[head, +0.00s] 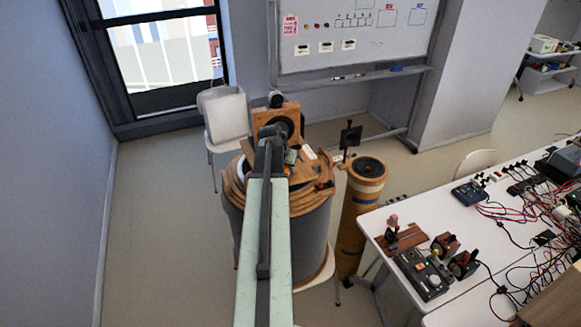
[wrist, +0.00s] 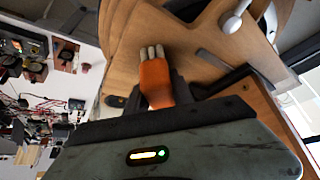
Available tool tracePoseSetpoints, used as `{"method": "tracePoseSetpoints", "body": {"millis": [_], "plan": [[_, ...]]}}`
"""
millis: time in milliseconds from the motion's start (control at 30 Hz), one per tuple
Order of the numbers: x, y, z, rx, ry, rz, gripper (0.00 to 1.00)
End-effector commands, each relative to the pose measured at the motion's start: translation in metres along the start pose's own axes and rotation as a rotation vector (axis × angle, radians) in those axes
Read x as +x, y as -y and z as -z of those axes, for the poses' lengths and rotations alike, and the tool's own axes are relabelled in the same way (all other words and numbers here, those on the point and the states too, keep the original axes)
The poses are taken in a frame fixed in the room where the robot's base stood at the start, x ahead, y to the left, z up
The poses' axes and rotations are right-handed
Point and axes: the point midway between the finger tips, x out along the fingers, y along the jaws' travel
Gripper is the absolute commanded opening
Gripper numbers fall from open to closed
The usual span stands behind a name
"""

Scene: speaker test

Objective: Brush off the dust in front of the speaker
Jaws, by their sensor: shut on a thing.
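The speaker (head: 285,113) is a wooden box with a round dark cone, standing at the back of a round wooden-topped stand (head: 234,190). My gripper (head: 274,140) is in front of the speaker, at the end of my arm, and partly covers it. In the wrist view my gripper (wrist: 160,98) is shut on an orange brush (wrist: 156,80) with pale tufts at its tip. The brush points at a brown wooden surface (wrist: 120,60); I cannot tell whether the tufts touch it. I cannot make out dust in either view.
A tall wooden cylinder (head: 362,200) stands right of the round stand. A white table (head: 390,222) with devices and cables is at the right. A white chair (head: 226,115) and a whiteboard (head: 350,35) are behind. Open floor (head: 160,220) lies to the left.

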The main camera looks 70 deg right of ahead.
Motion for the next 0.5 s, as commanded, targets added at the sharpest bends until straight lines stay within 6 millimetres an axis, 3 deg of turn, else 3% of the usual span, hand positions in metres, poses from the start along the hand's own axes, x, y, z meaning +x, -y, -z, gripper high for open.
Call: {"method": "tracePoseSetpoints", "body": {"millis": [200,500], "plan": [[-0.009,0.015,-0.013,-0.001,-0.001,-0.001,0.00],[-0.010,0.015,-0.012,0.000,-0.001,-0.001,0.00]]}}
